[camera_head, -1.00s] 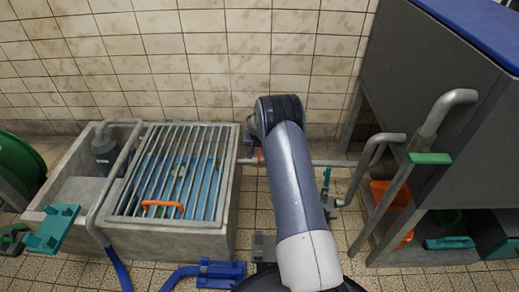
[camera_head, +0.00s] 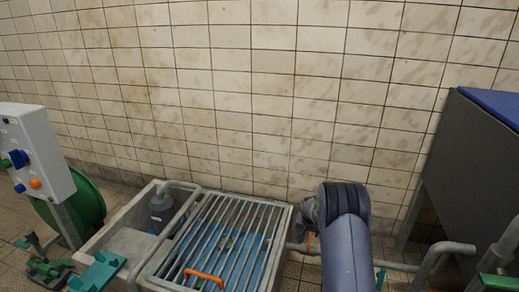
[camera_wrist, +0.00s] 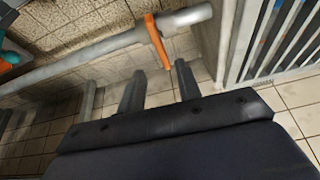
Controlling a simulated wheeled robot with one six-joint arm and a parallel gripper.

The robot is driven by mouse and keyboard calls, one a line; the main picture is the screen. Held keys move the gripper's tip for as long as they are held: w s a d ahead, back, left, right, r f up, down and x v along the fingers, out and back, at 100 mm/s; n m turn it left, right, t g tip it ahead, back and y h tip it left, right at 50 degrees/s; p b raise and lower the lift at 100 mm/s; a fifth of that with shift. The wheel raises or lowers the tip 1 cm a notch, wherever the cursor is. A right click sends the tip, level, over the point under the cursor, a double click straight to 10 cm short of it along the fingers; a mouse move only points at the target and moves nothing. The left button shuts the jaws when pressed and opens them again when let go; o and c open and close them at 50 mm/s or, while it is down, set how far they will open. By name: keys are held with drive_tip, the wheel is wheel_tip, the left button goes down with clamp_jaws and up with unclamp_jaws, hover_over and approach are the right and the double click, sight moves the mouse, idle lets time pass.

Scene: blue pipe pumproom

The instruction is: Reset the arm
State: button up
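My arm (camera_head: 347,240) is at the lower right of the head view, its dark rounded joint in front of the tiled wall. My gripper's fingers are not clear there. In the wrist view my gripper (camera_wrist: 160,70) shows two dark fingers standing apart with nothing between them. An orange lever (camera_wrist: 157,40) on a grey pipe (camera_wrist: 100,55) is just beyond the fingertips. I cannot tell how far it is from them.
A concrete basin with a metal grating (camera_head: 235,225) and orange handle (camera_head: 204,277) stands left of my arm. A control box (camera_head: 36,150) with knobs and a green reel (camera_head: 88,205) are at far left. A dark cabinet (camera_head: 470,170) and bent pipes (camera_head: 440,257) are at right.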

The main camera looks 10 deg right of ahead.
sight(310, 240)
drive_tip(key=b+x, duration=0.3)
drive_tip(key=x, duration=0.6)
drive_tip(key=shift+s+f, duration=0.1)
drive_tip(key=shift+f, duration=0.05)
drive_tip(key=shift+r+p, duration=0.3)
drive_tip(key=shift+p, duration=0.05)
drive_tip(key=shift+n+p, duration=0.3)
drive_tip(key=shift+n, duration=0.4)
drive_tip(key=shift+y, duration=0.3)
drive_tip(key=shift+f+m+b, duration=0.15)
drive_tip(key=shift+m+b, duration=0.15)
drive_tip(key=shift+b, duration=0.1)
